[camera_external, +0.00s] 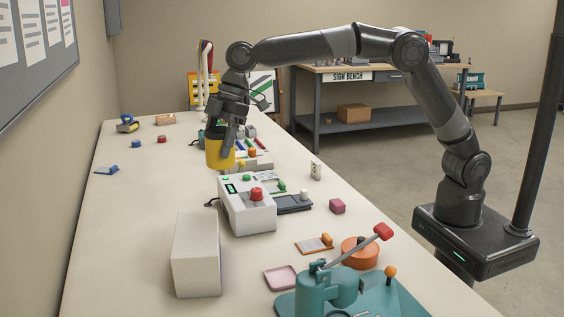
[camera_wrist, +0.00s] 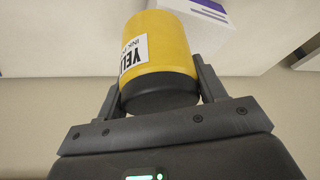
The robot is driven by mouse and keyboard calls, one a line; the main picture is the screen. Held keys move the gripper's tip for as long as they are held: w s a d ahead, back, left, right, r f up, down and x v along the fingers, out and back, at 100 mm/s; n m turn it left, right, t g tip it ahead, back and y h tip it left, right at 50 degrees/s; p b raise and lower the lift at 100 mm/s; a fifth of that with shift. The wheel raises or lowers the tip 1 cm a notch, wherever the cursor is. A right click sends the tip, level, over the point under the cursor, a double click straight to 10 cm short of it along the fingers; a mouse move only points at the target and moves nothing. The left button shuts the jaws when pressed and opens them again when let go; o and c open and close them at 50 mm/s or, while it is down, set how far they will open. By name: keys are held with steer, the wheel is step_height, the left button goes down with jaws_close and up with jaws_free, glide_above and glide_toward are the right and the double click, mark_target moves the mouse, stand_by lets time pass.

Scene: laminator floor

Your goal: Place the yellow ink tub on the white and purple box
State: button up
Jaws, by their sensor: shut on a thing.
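My gripper (camera_external: 227,135) is shut on the yellow ink tub (camera_external: 216,155) and holds it in the air above the long table, over the area behind the grey control box. The wrist view shows the tub (camera_wrist: 160,50) between the two fingers (camera_wrist: 158,95), with its dark end toward the gripper and part of a white "YELLOW INK" label. The white and purple box (camera_external: 195,255) stands at the table's near left, apart from the tub. A white surface with a purple band (camera_wrist: 200,8) lies beyond the tub in the wrist view.
A grey control box (camera_external: 247,205) with a red button stands between the tub and the white box. A teal press (camera_external: 340,290) with a red-tipped lever, a pink tray (camera_external: 281,278) and an orange roll (camera_external: 360,252) are at the near right. The table's left side is mostly clear.

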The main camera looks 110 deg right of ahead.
steer(key=shift+w+a+f, duration=1)
steer(key=shift+a+f, duration=0.75)
steer(key=shift+f, duration=0.05)
steer(key=shift+w+a+f, duration=0.95)
steer(key=shift+a+f, duration=0.85)
steer(key=shift+f, duration=0.05)
steer(key=shift+w+a+f, duration=1)
steer(key=shift+a+f, duration=0.75)
steer(key=shift+f, duration=0.05)
steer(key=shift+f, duration=0.15)
steer(key=o, duration=1)
steer(key=shift+o, duration=0.2)
